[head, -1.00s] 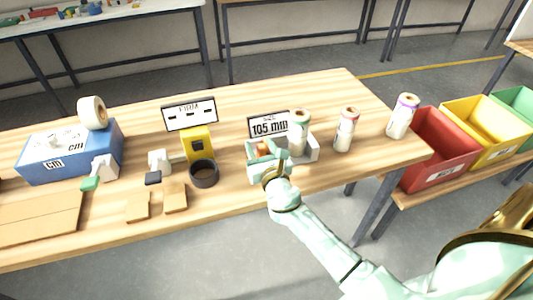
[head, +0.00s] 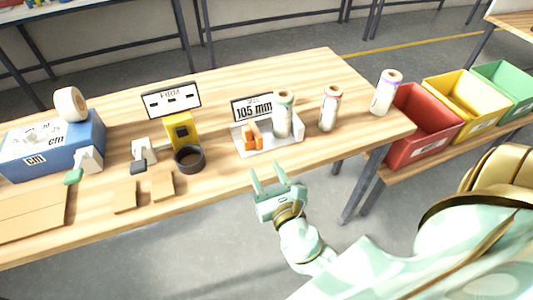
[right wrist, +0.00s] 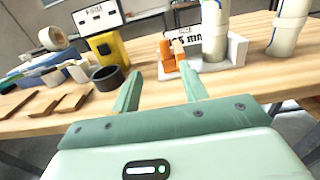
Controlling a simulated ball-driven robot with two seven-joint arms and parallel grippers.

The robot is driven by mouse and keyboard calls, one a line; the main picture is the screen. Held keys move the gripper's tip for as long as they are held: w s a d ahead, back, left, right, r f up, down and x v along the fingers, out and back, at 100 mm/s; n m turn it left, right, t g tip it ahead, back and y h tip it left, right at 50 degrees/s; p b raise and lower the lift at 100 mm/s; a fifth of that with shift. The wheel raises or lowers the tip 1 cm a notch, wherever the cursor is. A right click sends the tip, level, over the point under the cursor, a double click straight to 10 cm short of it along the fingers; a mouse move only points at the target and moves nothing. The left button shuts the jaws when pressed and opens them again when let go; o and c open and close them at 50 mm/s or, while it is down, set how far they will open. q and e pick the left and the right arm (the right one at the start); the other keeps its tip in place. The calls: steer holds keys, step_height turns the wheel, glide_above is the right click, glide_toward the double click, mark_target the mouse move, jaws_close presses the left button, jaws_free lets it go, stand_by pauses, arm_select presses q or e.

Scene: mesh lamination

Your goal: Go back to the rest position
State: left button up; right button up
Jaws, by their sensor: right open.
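My right gripper (head: 269,181) is open and empty in the head view, just off the front edge of the wooden table (head: 225,180). Its two fingers (right wrist: 160,92) show in the right wrist view, apart, with nothing between them. Beyond them on the table is a white holder (head: 297,136) with a 105 mm sign (head: 253,107), orange pieces (head: 252,136) and an upright mesh roll (head: 283,115). The orange pieces also show in the right wrist view (right wrist: 167,56). My left gripper is not in view.
Two more rolls stand upright to the right (head: 330,108) (head: 386,92). A black ring (head: 189,158), yellow device (head: 181,130), blue box (head: 55,150) and brown boards (head: 30,212) lie left. Red (head: 420,130), yellow (head: 458,103) and green bins are right. The floor before the table is clear.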

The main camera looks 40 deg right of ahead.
stand_by(0.3)
steer(key=s+f+m+g+y, duration=0.1)
steer(key=s+f+m+g, duration=0.3)
steer(key=f, duration=0.5)
steer(key=s+a+f+m+g+y, duration=0.1)
steer(key=s+f+m+g, duration=0.15)
steer(key=f+m, duration=0.5)
steer(key=s+f+m+g+y, duration=0.15)
steer(key=s+f+m, duration=0.25)
steer(key=f, duration=0.7)
steer(key=s+f+m+g, duration=0.4)
steer(key=s+f+m, duration=0.3)
steer(key=s, duration=0.8)
steer(key=s+d+f+m+g, duration=0.1)
steer(key=s+f+m+g, duration=0.4)
steer(key=s, duration=1)
step_height(320, 180, down, 5)
steer(key=shift+d+r+m, duration=0.2)
steer(key=shift+d+m, duration=0.1)
steer(key=shift+m, duration=0.85)
